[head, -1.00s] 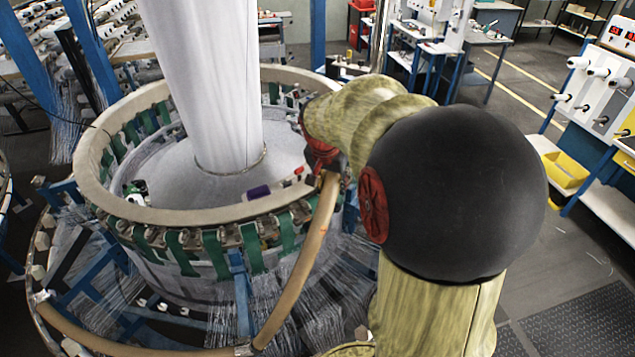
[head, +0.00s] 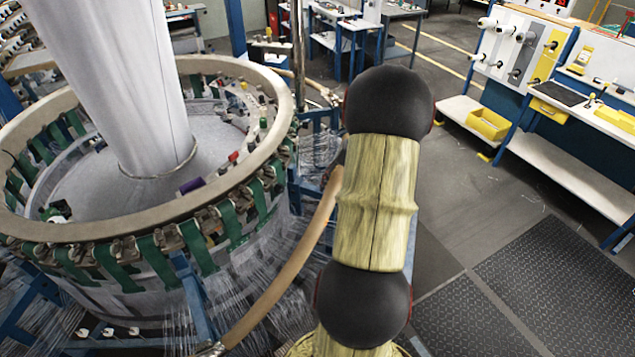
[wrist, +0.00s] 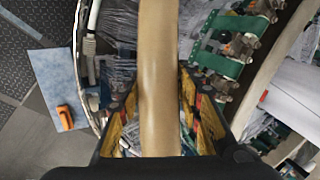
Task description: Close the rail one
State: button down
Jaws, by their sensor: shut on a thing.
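The rail (head: 285,275) is a tan curved bar in the head view. It runs from the lower middle up to the right, outside the large loom ring (head: 185,235), with a visible gap between them. A metal joint (head: 212,349) shows at its lower end. In the wrist view the rail (wrist: 158,60) passes upright through the middle, between the yellow-sided fingers of my gripper (wrist: 158,95). My gripper is shut on it. In the head view my arm hides the gripper and the rail's far end.
Green straps and clamps (head: 205,245) line the loom ring, with fine threads below. A white fabric column (head: 125,90) rises from its centre. Workbenches with a yellow bin (head: 488,124) stand at the right. Floor with dark mats (head: 560,270) is open at lower right.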

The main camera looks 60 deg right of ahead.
jog(key=s+d+f+t+y+b, duration=0.1)
jog(key=f+b, duration=0.3)
jog(key=f, duration=0.6)
jog(key=s+d+f+t+y+b, duration=0.1)
jog(key=f+b, duration=0.4)
jog(key=f, duration=0.6)
jog(key=s+d+f+t+y+b, duration=0.1)
jog(key=s+d+f+y+b, duration=0.1)
jog(key=f, duration=0.9)
jog(key=d+y+b, duration=0.1)
jog(key=d+b, duration=0.1)
jog(key=d, duration=0.1)
jog(key=shift+s+m+b, duration=0.2)
jog(key=shift+m+b, duration=0.15)
jog(key=shift+m, duration=0.05)
jog(key=shift+f, duration=0.25)
jog(key=c, duration=1.6)
grip_release()
jog(key=shift+c, duration=0.2)
jog(key=shift+o, duration=0.7)
jog(key=shift+f, duration=0.1)
jog(key=shift+o, duration=1.3)
jog(key=shift+d, duration=0.1)
jog(key=shift+d+r, duration=0.1)
jog(key=shift+r, duration=0.15)
jog(key=shift+r, duration=0.1)
